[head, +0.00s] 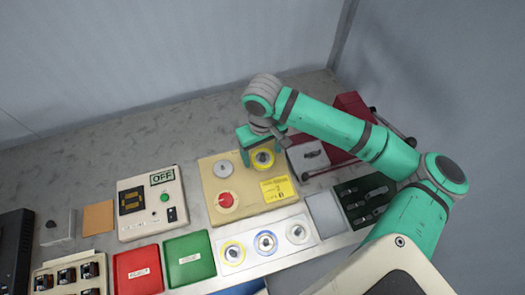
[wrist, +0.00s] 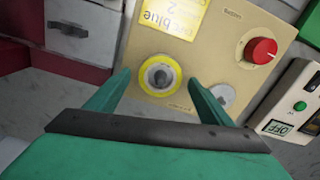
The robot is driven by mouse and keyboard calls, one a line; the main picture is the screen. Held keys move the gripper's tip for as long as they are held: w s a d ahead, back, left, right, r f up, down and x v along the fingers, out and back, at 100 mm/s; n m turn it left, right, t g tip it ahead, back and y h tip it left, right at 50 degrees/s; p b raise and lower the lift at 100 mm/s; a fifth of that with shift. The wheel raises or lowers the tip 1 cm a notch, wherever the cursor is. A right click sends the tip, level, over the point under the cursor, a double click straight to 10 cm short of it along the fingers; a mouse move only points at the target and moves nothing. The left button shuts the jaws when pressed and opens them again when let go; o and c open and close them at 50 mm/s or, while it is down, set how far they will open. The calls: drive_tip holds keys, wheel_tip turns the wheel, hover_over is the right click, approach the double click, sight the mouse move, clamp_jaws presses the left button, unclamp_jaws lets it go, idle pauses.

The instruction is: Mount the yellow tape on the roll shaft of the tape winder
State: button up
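The tape winder is a tan panel (head: 238,198) with a red knob, a grey disc and a yellow label; it also shows in the wrist view (wrist: 215,55). The yellow tape (head: 263,159) is a ring around a grey shaft on the panel, at its far right corner in the head view. In the wrist view the yellow tape (wrist: 144,89) encircles the shaft (wrist: 158,76), which shows in its middle. My gripper (wrist: 160,78) is open, one finger on each side of the tape with gaps. In the head view my gripper (head: 262,153) is over that corner.
A white holder (head: 250,266) in front bears yellow-, blue- and white-ringed round places. A red tray (head: 138,271) and a green tray (head: 190,259) lie left of it. A white control box (head: 130,230) stands left of the winder. A grey-and-red machine (head: 310,160) stands close on the right.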

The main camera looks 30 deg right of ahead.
wheel_tip(320, 180, up, 11)
idle(0.7)
drive_tip(key=shift+f, duration=0.15)
idle(0.3)
